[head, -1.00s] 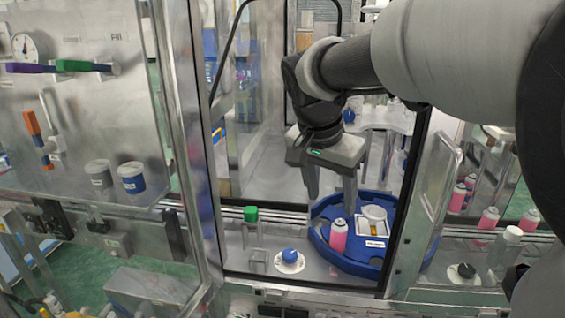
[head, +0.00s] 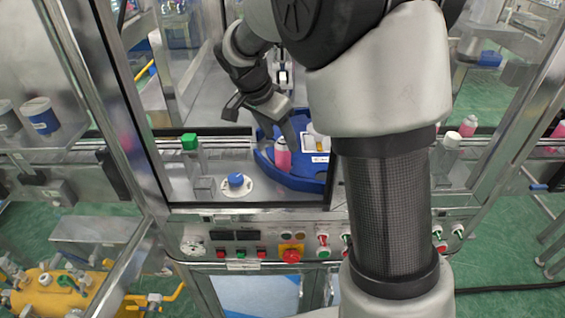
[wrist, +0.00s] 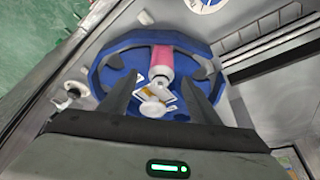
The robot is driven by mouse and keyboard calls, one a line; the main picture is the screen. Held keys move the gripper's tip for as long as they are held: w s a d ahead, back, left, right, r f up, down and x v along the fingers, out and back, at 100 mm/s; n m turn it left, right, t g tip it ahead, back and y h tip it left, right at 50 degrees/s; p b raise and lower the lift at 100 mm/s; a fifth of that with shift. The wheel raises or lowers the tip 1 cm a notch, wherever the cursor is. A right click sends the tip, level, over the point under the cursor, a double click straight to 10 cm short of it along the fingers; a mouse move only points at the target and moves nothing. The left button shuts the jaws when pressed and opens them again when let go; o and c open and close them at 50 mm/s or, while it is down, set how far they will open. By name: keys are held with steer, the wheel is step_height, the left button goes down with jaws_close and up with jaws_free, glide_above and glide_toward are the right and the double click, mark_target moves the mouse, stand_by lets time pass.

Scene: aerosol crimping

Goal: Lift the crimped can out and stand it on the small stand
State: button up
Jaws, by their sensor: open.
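A pink can (head: 282,157) with a pale top stands on the round blue tray (head: 290,180). In the wrist view the can (wrist: 161,62) shows between the two dark fingers, with the blue tray (wrist: 102,72) around it. My gripper (head: 262,125) is open and empty, angled down just above and left of the can. A white round part (wrist: 152,108) and a labelled piece lie beside the can on the tray. A small clear block (head: 204,187) stands left of the tray; I cannot tell whether it is the small stand.
A green-capped clear bottle (head: 191,160) and a blue knob on a white disc (head: 236,183) are left of the tray. Metal door posts frame the opening. A panel with buttons (head: 291,255) runs below. Pink cans (head: 468,126) stand outside at the right.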

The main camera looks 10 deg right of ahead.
mark_target(283, 157)
steer(key=shift+a+x, duration=0.1)
steer(key=shift+x, duration=1.3)
steer(key=shift+a+x, duration=0.15)
steer(key=shift+x, duration=1.2)
steer(key=c, duration=1.4)
